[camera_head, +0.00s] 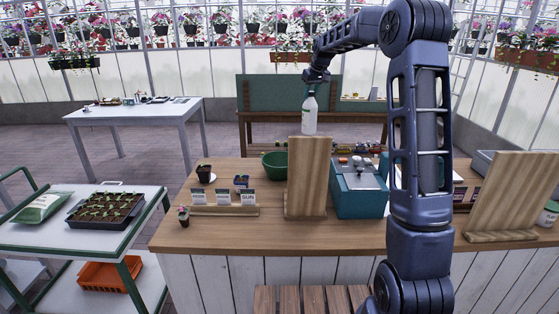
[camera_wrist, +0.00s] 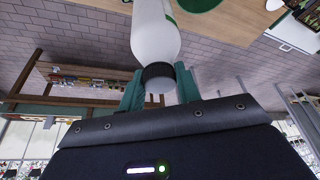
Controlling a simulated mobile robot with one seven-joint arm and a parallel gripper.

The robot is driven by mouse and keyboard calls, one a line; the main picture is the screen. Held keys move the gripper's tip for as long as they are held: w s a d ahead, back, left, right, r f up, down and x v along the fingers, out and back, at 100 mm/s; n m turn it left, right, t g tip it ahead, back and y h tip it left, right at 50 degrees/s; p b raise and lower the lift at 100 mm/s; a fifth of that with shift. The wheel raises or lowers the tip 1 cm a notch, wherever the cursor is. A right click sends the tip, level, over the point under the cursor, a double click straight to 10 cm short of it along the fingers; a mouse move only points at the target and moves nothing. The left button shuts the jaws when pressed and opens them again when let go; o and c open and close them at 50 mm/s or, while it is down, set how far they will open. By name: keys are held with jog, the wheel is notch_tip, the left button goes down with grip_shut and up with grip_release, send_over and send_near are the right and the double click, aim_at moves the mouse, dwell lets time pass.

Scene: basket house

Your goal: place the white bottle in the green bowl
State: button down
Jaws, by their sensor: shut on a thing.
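The white bottle (camera_head: 310,114) is held upright in the air above a wooden stand on the counter, with a green mark on its side. My gripper (camera_head: 314,82) is shut on the bottle's top, near its dark cap. In the wrist view the white bottle (camera_wrist: 155,35) hangs between the two green fingers of my gripper (camera_wrist: 160,85), its black cap close to the palm. The green bowl (camera_head: 273,164) sits on the counter, left of the wooden stand and partly hidden by it. The bowl also shows at the top of the wrist view (camera_wrist: 199,4).
The upright wooden stand (camera_head: 307,178) is beside the bowl and below the bottle. A teal box (camera_head: 358,192) stands to its right. Small pots (camera_head: 204,173) and white label cards (camera_head: 223,198) are at the left. Bare counter (camera_head: 270,233) lies in front.

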jog(key=s+a+n+y, duration=0.1)
jog(key=s+a+n, duration=0.3)
jog(key=a, duration=0.9)
notch_tip(320, 180, down, 20)
jog(key=m, duration=0.1)
jog(key=shift+s+a+r+g, duration=0.2)
jog(key=shift+s+r+g, duration=0.05)
jog(key=shift+g, duration=0.05)
jog(key=c, duration=1)
grip_release()
jog(key=shift+o, duration=0.2)
